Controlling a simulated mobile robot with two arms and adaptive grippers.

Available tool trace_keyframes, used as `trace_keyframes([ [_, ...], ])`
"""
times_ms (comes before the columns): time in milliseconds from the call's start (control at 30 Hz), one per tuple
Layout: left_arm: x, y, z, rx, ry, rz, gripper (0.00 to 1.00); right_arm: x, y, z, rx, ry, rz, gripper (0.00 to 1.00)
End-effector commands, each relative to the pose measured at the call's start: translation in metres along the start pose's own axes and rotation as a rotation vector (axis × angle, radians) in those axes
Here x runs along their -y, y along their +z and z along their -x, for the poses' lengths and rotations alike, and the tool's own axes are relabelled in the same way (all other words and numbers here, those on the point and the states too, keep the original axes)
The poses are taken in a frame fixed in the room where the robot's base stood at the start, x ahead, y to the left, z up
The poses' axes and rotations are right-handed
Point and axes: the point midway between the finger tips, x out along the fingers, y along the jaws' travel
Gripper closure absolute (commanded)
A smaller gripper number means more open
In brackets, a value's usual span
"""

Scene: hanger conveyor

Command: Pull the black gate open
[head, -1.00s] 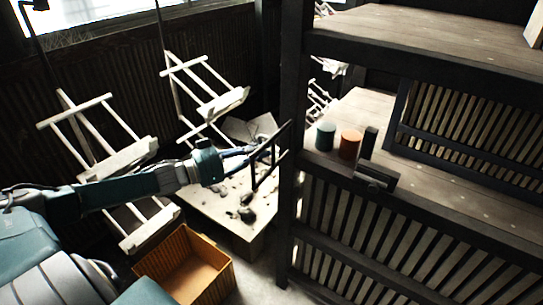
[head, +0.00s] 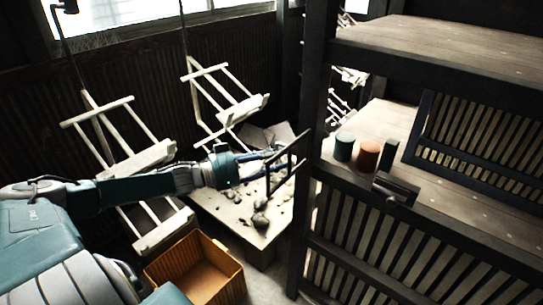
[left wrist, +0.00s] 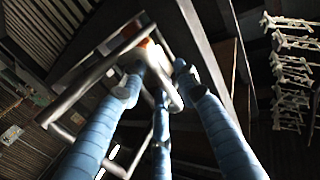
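A black barred panel (head: 345,257) fills the lower front of the dark timber structure, right of a thick post; I take it as the gate. Another black slatted panel (head: 480,128) leans on the deck behind. A black latch-like block (head: 397,186) lies on the top rail. My left gripper (head: 268,164) is left of the post, at a small black open frame (head: 292,160). In the left wrist view, the blue fingers (left wrist: 150,75) reach around a grey bar of this frame (left wrist: 95,75); whether they grip it is unclear. My right gripper is not in view.
A green can (head: 344,146) and an orange can (head: 368,154) stand on the wooden deck. A pale table with stones (head: 228,205) is below my left gripper. An orange-brown box (head: 205,280) is on the floor. White hanging racks (head: 140,160) are at left.

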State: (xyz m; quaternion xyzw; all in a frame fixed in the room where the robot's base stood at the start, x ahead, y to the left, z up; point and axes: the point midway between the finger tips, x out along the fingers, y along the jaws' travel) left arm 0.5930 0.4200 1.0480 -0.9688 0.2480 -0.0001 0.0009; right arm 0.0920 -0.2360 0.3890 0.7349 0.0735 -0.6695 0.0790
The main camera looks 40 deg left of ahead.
Motion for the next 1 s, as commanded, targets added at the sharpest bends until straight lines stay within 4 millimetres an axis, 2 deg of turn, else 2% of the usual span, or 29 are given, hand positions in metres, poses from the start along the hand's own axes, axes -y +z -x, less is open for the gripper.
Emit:
trace_keyframes([
  [167, 0.0, 0.002, 0.009, 0.005, -0.001, 0.001, 0.69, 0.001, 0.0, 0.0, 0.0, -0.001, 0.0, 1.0],
  [600, 0.001, 0.003, 0.047, 0.008, -0.002, 0.001, 0.69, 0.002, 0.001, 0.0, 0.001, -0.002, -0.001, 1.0],
  [1000, -0.001, 0.004, 0.071, 0.002, 0.0, 0.006, 0.69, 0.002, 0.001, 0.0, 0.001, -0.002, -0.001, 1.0],
])
